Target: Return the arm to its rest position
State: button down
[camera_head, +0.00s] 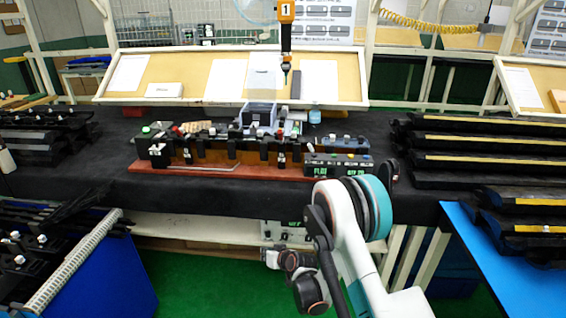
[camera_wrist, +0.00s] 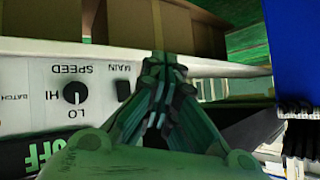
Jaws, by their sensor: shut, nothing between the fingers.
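My arm (camera_head: 350,235) rises from the bottom of the head view, white with a teal ring at its bend, and folds down in front of the workbench. In the wrist view my gripper (camera_wrist: 166,68) is shut and empty, its dark fingertips together. In the head view I cannot clearly make out the fingers at the arm's lower end. The fingers are close to a control panel (camera_wrist: 35,95) in the wrist view, which shows a speed knob and appears upside down. I cannot tell whether they touch anything.
A black-covered workbench (camera_head: 105,190) bears a fixture on a red-brown base (camera_head: 200,170). Dark trim parts (camera_head: 480,160) are stacked at the right, and a blue surface (camera_head: 500,250) lies below them. A rack (camera_head: 60,270) stands at the left. Green floor (camera_head: 200,290) shows between.

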jog(key=d+r+h, duration=0.1)
jog(key=d+r, duration=0.3)
jog(key=r, duration=0.5)
jog(key=d+r+h, duration=0.1)
jog(key=d+r, duration=0.2)
jog(key=r, duration=0.6)
jog(key=s+d+r+m+h, duration=0.1)
jog(key=s+d+r, duration=0.35)
jog(key=r, duration=0.25)
jog(key=s+d+r+m, duration=0.1)
jog(key=s+d+r, duration=0.3)
jog(key=s+r, duration=0.15)
jog(key=s+d+r+h, duration=0.1)
jog(key=s+d+r, duration=0.3)
jog(key=s, duration=0.2)
jog(key=s+d+r+h, duration=0.1)
jog(key=s+d+r, duration=0.3)
jog(key=s, duration=0.2)
jog(key=s+d+m+h, duration=0.1)
jog(key=s+d, duration=0.2)
jog(key=s, duration=0.5)
jog(key=s+d+f+g+h, duration=0.1)
jog(key=s+d, duration=0.2)
jog(key=s, duration=0.5)
jog(key=shift+s+d+f+m+g, duration=0.2)
jog(key=shift+m+g, duration=0.1)
jog(key=shift+m, duration=0.1)
